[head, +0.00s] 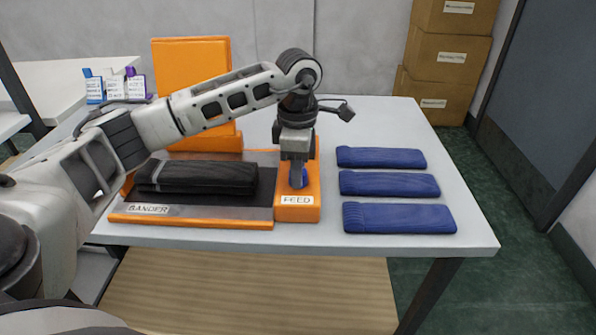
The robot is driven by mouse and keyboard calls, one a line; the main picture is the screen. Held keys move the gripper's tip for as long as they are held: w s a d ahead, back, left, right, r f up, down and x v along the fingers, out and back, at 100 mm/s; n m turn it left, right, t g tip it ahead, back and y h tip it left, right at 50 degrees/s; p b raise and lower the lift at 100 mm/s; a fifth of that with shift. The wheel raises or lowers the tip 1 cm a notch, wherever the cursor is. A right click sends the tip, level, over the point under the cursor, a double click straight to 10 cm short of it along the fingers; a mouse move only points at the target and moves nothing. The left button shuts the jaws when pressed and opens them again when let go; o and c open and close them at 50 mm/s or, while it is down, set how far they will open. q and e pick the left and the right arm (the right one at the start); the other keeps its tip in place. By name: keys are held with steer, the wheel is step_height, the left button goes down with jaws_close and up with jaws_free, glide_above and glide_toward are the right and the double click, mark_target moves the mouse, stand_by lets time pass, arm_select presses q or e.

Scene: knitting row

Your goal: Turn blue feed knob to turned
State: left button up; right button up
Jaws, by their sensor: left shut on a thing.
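The blue feed knob (304,178) sits on top of the orange feed box (298,214), which has a white label reading FEED. My left gripper (298,183) points down over the box and is shut on the knob. Its fingers hide much of the knob, so I cannot tell how far it is turned. My right gripper is not in view.
The orange bander (190,223) holds dark folded knitwear (205,178) left of the feed box. Three blue folded knits (390,184) lie to the right on the grey table (465,232).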

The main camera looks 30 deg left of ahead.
arm_select(q)
steer(key=m+b, duration=0.1)
steer(key=m, duration=0.1)
steer(key=shift+m, duration=1.3)
steer(key=m+b, duration=0.1)
steer(key=m, duration=0.2)
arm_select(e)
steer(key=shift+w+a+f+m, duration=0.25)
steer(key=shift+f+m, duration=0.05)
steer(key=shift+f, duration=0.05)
arm_select(q)
steer(key=shift+r+m, duration=0.1)
steer(key=shift+m, duration=0.3)
steer(key=o, duration=1)
